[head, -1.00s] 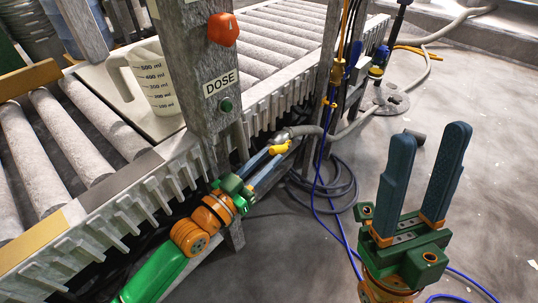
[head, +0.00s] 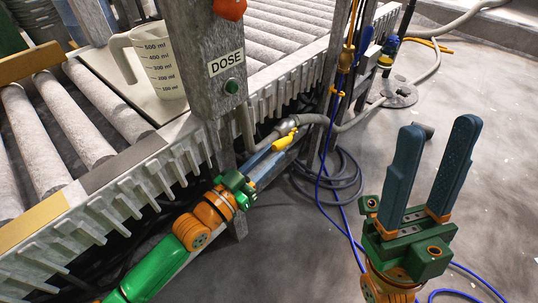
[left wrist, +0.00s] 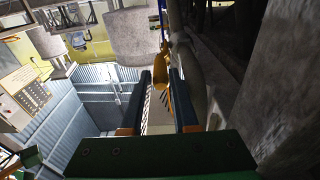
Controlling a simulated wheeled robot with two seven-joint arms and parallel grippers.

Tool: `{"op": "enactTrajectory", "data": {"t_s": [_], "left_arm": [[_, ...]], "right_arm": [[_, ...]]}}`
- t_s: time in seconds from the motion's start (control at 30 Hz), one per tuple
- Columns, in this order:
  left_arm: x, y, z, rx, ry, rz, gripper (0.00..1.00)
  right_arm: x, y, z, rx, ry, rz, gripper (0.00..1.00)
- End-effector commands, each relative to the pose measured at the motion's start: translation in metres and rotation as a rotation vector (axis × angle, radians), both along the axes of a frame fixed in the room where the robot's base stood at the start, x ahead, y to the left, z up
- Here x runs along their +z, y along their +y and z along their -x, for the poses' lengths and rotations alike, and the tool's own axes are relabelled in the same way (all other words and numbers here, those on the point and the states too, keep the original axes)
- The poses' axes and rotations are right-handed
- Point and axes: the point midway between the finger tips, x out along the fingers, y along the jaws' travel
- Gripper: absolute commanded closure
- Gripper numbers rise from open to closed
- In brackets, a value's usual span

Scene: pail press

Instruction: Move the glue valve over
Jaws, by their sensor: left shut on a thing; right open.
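The glue valve's yellow lever (head: 283,141) sits on a grey pipe (head: 313,119) beside the post, below the DOSE sign. My left gripper (head: 272,152) reaches up to it from the lower left and is shut on the lever; its fingers partly hide it. In the left wrist view the yellow lever (left wrist: 160,81) shows between the fingertips of my left gripper (left wrist: 160,76). My right gripper (head: 437,165) is open and empty, fingers pointing up, over the floor at the right.
The post carries a DOSE sign (head: 227,62), a green button (head: 231,87) and a red-orange knob (head: 230,8). A measuring jug (head: 160,70) stands on a pale plate by the roller conveyor (head: 85,117). Blue and dark hoses (head: 352,185) lie on the floor. Open floor lies at the right.

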Motion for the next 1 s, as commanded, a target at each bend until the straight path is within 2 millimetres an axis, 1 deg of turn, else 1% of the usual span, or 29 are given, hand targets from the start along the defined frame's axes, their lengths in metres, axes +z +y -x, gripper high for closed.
{"op": "enactTrajectory", "data": {"t_s": [0.37,0.73,1.0], "left_arm": [[-0.023,0.001,0.002,0.000,0.000,-0.001,1.00],[-0.023,0.002,0.002,0.000,-0.001,0.000,1.00],[-0.039,0.002,0.003,0.000,-0.001,-0.001,1.00]], "right_arm": [[-0.017,0.000,0.000,0.000,0.000,-0.001,0.50],[-0.017,0.000,0.000,0.000,0.001,-0.002,0.50],[-0.029,0.000,0.000,-0.001,0.001,-0.002,0.50]]}}
